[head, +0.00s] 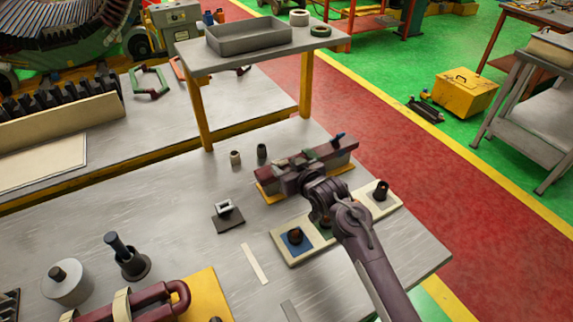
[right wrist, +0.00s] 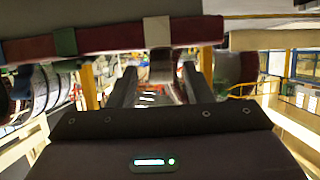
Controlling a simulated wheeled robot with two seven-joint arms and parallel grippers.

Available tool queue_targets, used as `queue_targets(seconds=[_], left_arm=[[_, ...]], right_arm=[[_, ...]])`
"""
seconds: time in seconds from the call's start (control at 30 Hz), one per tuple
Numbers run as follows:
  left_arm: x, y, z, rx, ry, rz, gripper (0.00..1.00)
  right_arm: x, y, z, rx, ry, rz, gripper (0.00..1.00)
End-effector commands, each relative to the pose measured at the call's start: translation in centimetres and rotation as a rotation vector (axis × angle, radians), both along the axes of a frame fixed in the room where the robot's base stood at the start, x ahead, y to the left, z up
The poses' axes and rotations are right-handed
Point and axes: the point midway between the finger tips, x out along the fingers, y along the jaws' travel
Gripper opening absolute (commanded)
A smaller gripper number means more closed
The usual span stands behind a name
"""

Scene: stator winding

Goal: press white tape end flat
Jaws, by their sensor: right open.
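A dark red bar (head: 341,149) with coloured bands lies on a yellow-edged support on the workbench. In the right wrist view the bar (right wrist: 110,40) runs across the top, with a white tape band (right wrist: 157,31) around it. My left gripper is not in view.
A raised shelf (head: 262,57) with a grey tray stands behind the bar. A pale board (head: 280,254) with dark knobs lies under my right arm. A white strip (head: 255,263) lies on the bench. A red coil (head: 150,297) sits front left. The bench middle is mostly clear.

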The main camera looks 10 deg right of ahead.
Motion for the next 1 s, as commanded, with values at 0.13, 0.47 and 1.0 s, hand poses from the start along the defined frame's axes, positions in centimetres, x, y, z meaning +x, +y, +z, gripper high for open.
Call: queue_targets(seconds=[0.13, 0.47, 1.0], left_arm=[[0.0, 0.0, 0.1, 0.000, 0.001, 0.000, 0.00], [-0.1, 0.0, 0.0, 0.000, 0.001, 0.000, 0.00], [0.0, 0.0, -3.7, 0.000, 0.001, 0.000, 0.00]], right_arm=[[0.3, 0.2, -0.1, 0.000, -0.001, 0.000, 0.45], [0.3, 0.2, -0.1, 0.000, -0.001, 0.000, 0.27], [0.0, 0.0, -1.8, 0.056, -0.135, 0.001, 0.01]])
